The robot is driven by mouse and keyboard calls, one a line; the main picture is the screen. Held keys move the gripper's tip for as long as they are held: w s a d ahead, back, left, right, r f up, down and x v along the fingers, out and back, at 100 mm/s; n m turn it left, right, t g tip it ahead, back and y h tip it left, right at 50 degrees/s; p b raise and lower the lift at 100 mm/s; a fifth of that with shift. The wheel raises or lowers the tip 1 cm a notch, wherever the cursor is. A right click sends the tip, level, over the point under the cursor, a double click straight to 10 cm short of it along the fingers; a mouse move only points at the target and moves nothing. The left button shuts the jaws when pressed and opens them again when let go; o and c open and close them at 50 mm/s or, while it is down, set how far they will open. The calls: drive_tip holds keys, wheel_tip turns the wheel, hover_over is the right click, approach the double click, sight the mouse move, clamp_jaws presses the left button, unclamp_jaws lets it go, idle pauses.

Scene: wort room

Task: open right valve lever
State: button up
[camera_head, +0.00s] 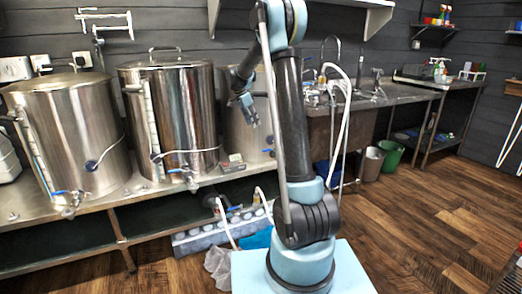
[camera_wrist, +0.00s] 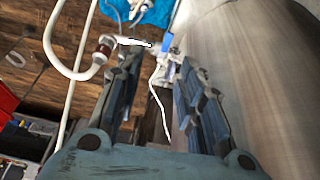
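My gripper (camera_head: 249,112) hangs in front of the right steel kettle (camera_head: 236,130), pointing down, above that kettle's valve. In the wrist view my gripper (camera_wrist: 160,72) has its two fingers spread apart, with nothing gripped between them. The right valve lever (camera_head: 268,151) is a small blue handle low on the right kettle, below my fingertips. My arm hides much of this kettle's right side. In the wrist view a small pale metal fitting (camera_wrist: 163,68) shows beyond the fingertips, beside the kettle wall (camera_wrist: 250,70); I cannot tell whether it is the valve.
Two larger kettles, left (camera_head: 75,125) and middle (camera_head: 170,115), stand on the same metal bench (camera_head: 112,208), with blue levers on their valves. Pipes and a blue item (camera_head: 258,238) lie low beneath. A sink counter (camera_head: 350,105) stands right.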

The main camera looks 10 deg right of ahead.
drive_tip(key=w+a+x, duration=0.1)
drive_tip(key=w+x, duration=0.1)
drive_tip(key=x, duration=1.6)
drive_tip(key=shift+f+m, duration=0.3)
drive_tip(key=shift+f, duration=0.05)
clamp_jaws()
